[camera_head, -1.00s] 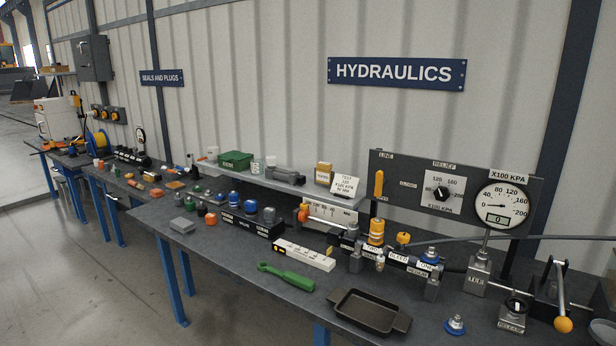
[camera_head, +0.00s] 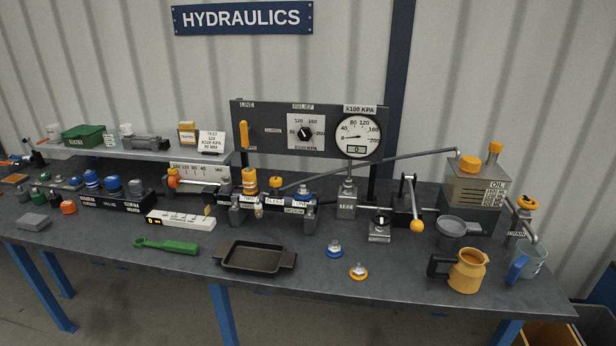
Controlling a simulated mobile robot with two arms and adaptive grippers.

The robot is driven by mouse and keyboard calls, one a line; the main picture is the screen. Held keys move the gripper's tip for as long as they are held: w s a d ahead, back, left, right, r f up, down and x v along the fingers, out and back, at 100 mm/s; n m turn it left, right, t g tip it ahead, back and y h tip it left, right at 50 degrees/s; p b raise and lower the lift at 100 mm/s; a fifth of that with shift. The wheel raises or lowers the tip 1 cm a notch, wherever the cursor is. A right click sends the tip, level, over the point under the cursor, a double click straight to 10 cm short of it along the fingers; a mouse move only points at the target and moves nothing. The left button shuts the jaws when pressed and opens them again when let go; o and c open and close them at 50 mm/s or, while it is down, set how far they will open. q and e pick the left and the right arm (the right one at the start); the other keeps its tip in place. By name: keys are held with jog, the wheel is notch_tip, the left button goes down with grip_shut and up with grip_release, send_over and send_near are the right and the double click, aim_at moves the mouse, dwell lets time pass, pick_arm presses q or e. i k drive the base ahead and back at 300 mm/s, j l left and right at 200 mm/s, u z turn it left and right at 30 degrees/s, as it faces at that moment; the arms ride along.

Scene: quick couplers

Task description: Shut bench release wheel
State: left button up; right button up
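The release wheel (camera_head: 381,219) is a small black knob with a pale mark on top of a grey metal block (camera_head: 379,234). It stands on the bench right of the gauge post, left of and in front of the pump lever. I cannot tell from the mark how far it is turned. The round gauge (camera_head: 358,135) on the dark panel above has its needle toward the low end, and its small display appears to read 0. Neither of my grippers is in view.
The pump lever (camera_head: 413,205) ends in an orange ball close right of the wheel. A grey funnel (camera_head: 455,231), yellow jug (camera_head: 466,271) and oil tank (camera_head: 473,185) stand further right.

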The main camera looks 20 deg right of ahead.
aim_at(381, 221)
jog(key=z, duration=0.35)
jog(key=k+l+z, duration=0.1)
jog(key=z, duration=0.25)
jog(key=l+z, duration=0.15)
jog(key=z, duration=0.2)
jog(key=i+l+z, duration=0.3)
jog(key=i+l, duration=0.15)
jog(key=i, duration=0.15)
